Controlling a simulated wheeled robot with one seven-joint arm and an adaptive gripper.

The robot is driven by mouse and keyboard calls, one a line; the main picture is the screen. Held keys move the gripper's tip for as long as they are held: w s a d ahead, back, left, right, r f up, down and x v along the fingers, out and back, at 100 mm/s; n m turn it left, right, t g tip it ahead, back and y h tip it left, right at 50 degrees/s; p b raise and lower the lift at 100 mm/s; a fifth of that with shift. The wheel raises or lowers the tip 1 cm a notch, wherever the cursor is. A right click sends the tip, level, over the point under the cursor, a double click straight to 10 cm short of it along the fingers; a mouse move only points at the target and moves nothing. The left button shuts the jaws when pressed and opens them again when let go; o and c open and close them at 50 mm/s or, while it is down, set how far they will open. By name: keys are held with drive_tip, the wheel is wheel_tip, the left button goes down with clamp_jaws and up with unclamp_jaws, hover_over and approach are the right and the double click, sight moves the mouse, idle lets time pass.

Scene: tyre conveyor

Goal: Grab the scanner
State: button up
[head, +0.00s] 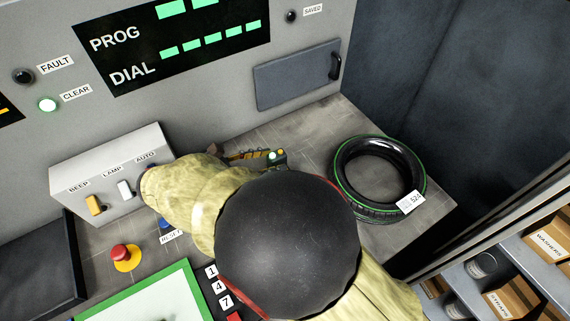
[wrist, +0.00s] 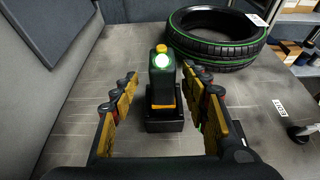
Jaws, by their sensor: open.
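The scanner (wrist: 162,82) is a dark upright device with a yellow top button, a glowing white-green light and a yellow band. It stands in a black base (wrist: 165,121) on the grey worktop. In the head view its top (head: 277,157) shows just past my arm, which hides the rest. My gripper (wrist: 161,76) is open, with yellow-and-black fingers on the left and right of the scanner. Gaps show between the fingers and the scanner. In the head view only part of the gripper (head: 248,156) shows.
A tyre (head: 378,177) with green stripes and a tag lies flat right of the scanner. A switch box (head: 110,172), a red button (head: 120,252) and a green-framed panel (head: 150,300) are at left. A shelf (head: 500,270) with boxes stands at right. Worktop left of the gripper is clear.

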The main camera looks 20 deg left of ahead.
drive_tip(key=b+x, duration=0.3)
drive_tip(key=x, duration=0.4)
drive_tip(key=shift+w+d, duration=0.1)
drive_tip(key=shift+d, duration=0.1)
drive_tip(key=shift+c, duration=0.2)
drive_tip(key=c, duration=1.1)
drive_tip(key=shift+r, duration=0.1)
clamp_jaws()
